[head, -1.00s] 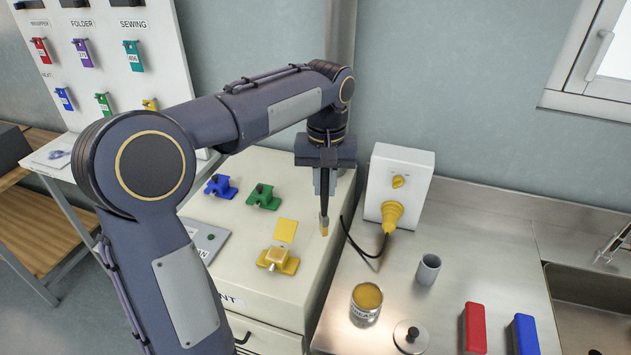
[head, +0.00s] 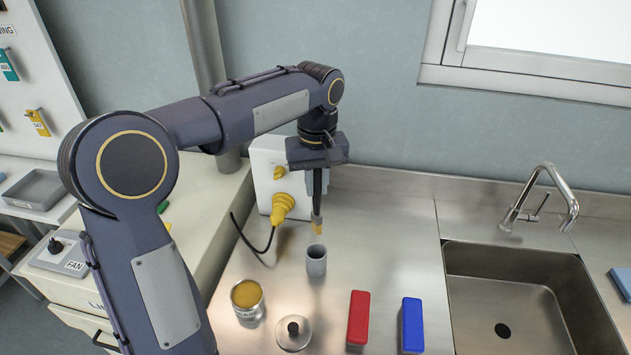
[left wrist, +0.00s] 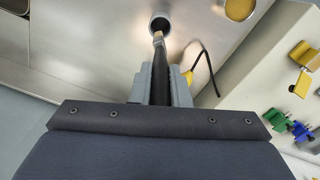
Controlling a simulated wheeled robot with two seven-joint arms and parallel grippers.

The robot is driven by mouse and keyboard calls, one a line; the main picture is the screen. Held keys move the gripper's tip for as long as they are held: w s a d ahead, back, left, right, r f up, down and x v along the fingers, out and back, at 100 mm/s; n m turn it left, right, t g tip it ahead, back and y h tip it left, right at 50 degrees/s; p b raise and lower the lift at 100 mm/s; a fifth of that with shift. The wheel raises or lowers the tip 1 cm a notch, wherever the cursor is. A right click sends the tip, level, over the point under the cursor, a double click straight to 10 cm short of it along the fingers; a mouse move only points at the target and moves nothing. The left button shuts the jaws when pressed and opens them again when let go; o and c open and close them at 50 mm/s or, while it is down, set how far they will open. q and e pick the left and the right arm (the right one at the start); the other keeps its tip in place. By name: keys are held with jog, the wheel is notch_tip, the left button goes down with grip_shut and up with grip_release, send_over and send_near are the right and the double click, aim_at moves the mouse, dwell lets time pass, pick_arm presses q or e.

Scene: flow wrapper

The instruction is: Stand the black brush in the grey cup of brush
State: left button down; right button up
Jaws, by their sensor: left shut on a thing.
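The black brush (head: 316,209) hangs upright, bristles down, from my left gripper (head: 317,182), which is shut on it. Its pale yellowish tip is just above the open mouth of the grey cup (head: 316,264) in the head view. The cup stands upright on the steel counter. In the left wrist view the brush (left wrist: 159,62) runs from between the fingers of my left gripper (left wrist: 160,85) toward the cup (left wrist: 152,17), its tip overlapping the cup's mouth. I cannot tell whether the tip is inside the rim. My right gripper is not in view.
An open tin of yellow grease (head: 248,300) and a round lid with a black knob (head: 293,333) stand in front of the cup. A red block (head: 358,318) and a blue block (head: 412,325) lie right. A white box with a yellow plug (head: 283,206) is behind left. A sink (head: 530,290) is at right.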

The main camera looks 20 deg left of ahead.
aim_at(316, 213)
pick_arm(q)
jog(key=shift+f+b, duration=2.7)
jog(key=shift+f, duration=0.4)
jog(key=shift+f+b, duration=1.6)
jog(key=shift+f, duration=1.15)
jog(key=c, duration=1.3)
grip_release()
notch_tip(316, 213, up, 8)
jog(key=shift+f, duration=0.25)
jog(key=shift+r, duration=0.15)
